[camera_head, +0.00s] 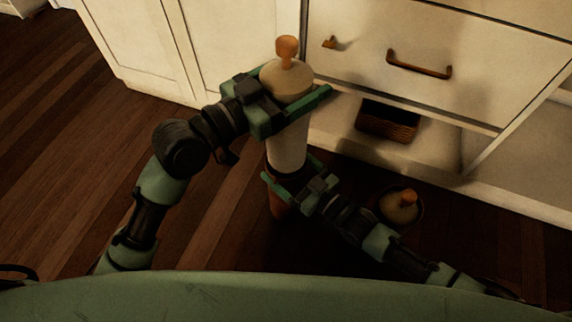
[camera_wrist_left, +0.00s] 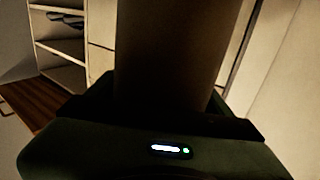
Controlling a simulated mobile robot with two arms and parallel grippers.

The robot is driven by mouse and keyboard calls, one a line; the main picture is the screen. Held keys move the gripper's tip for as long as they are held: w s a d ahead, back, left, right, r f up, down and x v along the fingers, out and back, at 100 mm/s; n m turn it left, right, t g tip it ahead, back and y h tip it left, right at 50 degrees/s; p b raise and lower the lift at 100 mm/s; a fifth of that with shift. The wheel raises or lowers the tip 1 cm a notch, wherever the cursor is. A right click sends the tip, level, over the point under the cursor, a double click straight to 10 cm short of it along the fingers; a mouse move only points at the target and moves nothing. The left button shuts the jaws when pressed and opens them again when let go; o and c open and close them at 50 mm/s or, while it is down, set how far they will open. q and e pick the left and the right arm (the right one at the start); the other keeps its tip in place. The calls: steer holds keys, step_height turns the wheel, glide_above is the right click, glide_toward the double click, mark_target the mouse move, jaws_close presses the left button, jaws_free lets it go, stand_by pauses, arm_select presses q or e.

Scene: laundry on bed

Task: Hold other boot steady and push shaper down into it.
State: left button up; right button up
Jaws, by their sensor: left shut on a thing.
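The shaper (camera_head: 288,145) is a pale upright cylinder with a cream domed top and an orange-brown knob. My left gripper (camera_head: 290,108) is shut on it just below the dome. The shaper's lower end meets the dark top of a brown boot (camera_head: 278,207), largely hidden below; how deep it sits inside cannot be told. My right gripper (camera_head: 293,180) has its fingers on either side of the boot's upper part; firm contact is unclear. Another boot (camera_head: 400,222) with a knobbed shaper stands at right.
A white cabinet (camera_head: 450,85) with a brown-handled drawer stands close behind the shaper. A dark woven basket (camera_head: 388,122) sits in the open space below the drawer. The dark wood floor (camera_head: 60,150) is clear at left.

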arm_select(q)
steer(key=shift+f, duration=0.95)
steer(key=o, duration=2)
steer(key=shift+v, duration=6)
arm_select(e)
steer(key=o, duration=1.8)
steer(key=shift+c, duration=0.2)
steer(key=shift+d, duration=0.1)
